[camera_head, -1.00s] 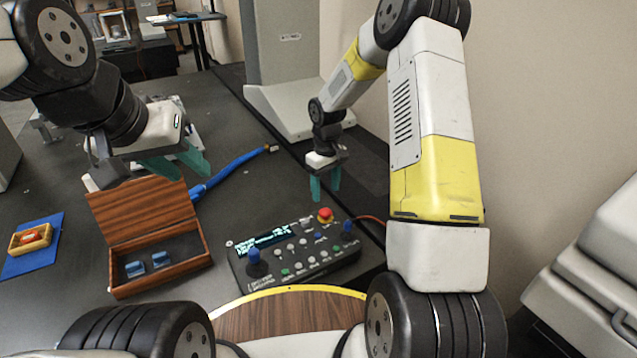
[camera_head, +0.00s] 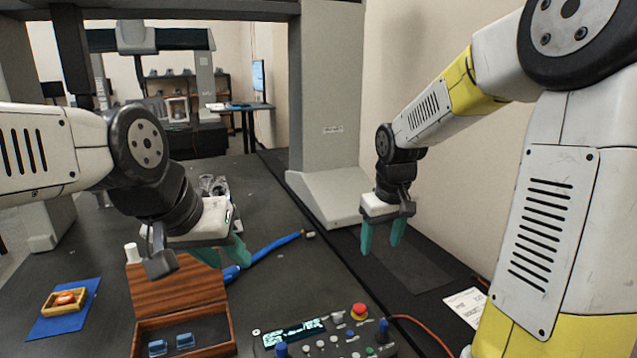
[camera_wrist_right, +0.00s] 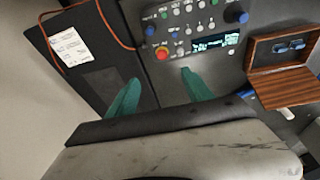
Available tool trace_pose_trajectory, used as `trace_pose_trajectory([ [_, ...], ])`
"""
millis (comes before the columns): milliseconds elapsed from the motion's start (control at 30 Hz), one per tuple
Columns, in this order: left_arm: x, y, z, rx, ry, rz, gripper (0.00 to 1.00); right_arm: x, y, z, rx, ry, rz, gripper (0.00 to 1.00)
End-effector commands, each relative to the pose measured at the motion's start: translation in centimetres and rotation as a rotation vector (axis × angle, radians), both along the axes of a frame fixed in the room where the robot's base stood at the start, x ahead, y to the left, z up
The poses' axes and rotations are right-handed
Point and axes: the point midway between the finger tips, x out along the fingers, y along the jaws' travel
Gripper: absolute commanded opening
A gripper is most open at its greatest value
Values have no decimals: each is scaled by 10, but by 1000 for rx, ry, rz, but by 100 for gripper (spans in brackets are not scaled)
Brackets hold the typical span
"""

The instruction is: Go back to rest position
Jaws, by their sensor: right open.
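My left gripper (camera_head: 222,254) hangs over the open lid of the wooden box in the head view. Its teal fingers are partly hidden, so I cannot tell how far apart they are. My right gripper (camera_head: 381,238) points down in the air at the right, near the grey column. Its two teal fingers are apart with nothing between them. The right wrist view shows the same fingers (camera_wrist_right: 160,95), open and empty, with the control panel beyond them.
The open wooden box (camera_head: 215,347) holds small blue pieces. The control panel (camera_head: 345,338) has a red button and an orange cable. A blue mat (camera_head: 45,327) bears a small tray. The grey machine column (camera_head: 325,110) stands behind. A blue hose (camera_head: 270,250) lies on the dark table.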

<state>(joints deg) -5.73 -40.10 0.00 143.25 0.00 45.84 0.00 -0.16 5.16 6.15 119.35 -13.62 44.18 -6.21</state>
Motion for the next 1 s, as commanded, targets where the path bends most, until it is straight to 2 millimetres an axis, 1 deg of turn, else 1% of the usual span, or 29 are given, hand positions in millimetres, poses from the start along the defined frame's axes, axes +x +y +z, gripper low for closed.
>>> trace_pose_trajectory([
  [33,0,0,0,0,0,0,36,-17,-2,19,14,-35,-25,59],
  [100,0,0,0,0,0,0,36,-40,-3,38,39,-70,-63,59],
  [167,0,0,0,0,0,0,36,-60,-3,52,64,-102,-93,59],
  [200,0,0,0,0,0,0,36,-73,-4,59,80,-121,-112,59],
  [333,0,0,0,0,0,0,36,-117,-3,79,145,-186,-173,59],
  [400,0,0,0,0,0,0,36,-138,-2,84,181,-215,-199,59],
  [500,0,0,0,0,0,0,36,-161,0,88,227,-248,-229,59],
  [600,0,0,0,0,0,0,36,-177,2,89,260,-270,-249,59],
  [700,0,0,0,0,0,0,36,-184,3,89,278,-281,-258,59],
  [1000,0,0,0,0,0,0,36,-186,3,89,283,-282,-261,59],
])
